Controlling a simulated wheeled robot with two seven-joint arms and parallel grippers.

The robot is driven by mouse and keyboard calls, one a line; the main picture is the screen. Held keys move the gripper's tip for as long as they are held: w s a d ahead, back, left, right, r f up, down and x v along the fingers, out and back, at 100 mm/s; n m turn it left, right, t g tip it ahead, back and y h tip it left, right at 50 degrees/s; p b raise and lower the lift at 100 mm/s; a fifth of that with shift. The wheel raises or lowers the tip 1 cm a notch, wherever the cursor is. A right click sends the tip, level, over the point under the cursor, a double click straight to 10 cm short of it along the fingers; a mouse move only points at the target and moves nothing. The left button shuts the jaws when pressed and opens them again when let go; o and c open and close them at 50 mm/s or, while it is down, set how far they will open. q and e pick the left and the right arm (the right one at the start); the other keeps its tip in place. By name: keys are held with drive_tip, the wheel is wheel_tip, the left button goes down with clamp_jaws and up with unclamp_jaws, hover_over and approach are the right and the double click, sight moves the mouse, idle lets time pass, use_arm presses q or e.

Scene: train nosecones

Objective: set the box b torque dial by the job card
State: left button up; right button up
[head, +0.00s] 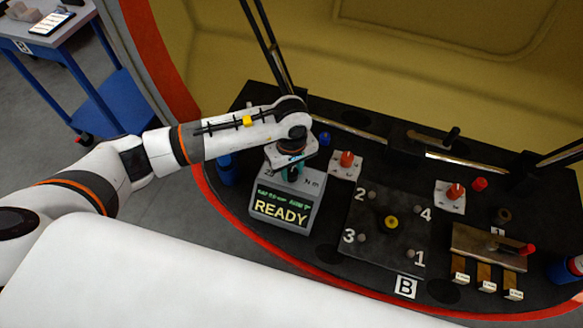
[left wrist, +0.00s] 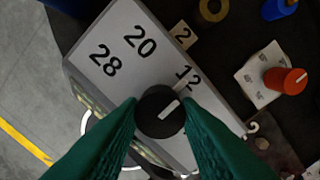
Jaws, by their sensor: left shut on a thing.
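The grey torque box (head: 285,208) stands on the black bench with a lit display (head: 281,208) reading READY; the smaller line above is too small to read. Its sloped top shows 28, 20 and 12 in the left wrist view (left wrist: 140,45). My left gripper (left wrist: 161,112) has its green fingers shut on the sides of the black dial (left wrist: 160,115). The dial's white mark points up and right, roughly toward the 12. In the head view my left gripper (head: 290,168) is over the box top and hides the dial. My right gripper is out of view.
A plate (head: 388,250) numbered 1 to 4 with a B label (head: 405,287) lies right of the box. Red knobs (head: 347,158) (head: 455,191) stand behind and beside it. A blue cart (head: 105,95) at the far left bears a tablet-like card (head: 50,23), unreadable here.

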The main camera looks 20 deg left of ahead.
sight(292, 172)
use_arm(q)
drive_tip(key=n+b, duration=0.2)
drive_tip(key=n, duration=0.2)
drive_tip(key=shift+f+b, duration=0.1)
drive_tip(key=shift+b, duration=0.25)
drive_tip(key=shift+w+n+b, duration=0.1)
drive_tip(key=shift+n+b, duration=0.95)
drive_tip(key=shift+n, duration=1.15)
drive_tip(key=o, duration=1)
drive_tip(key=shift+c, duration=0.2)
wheel_tip(292, 172, up, 12)
drive_tip(key=b, duration=0.1)
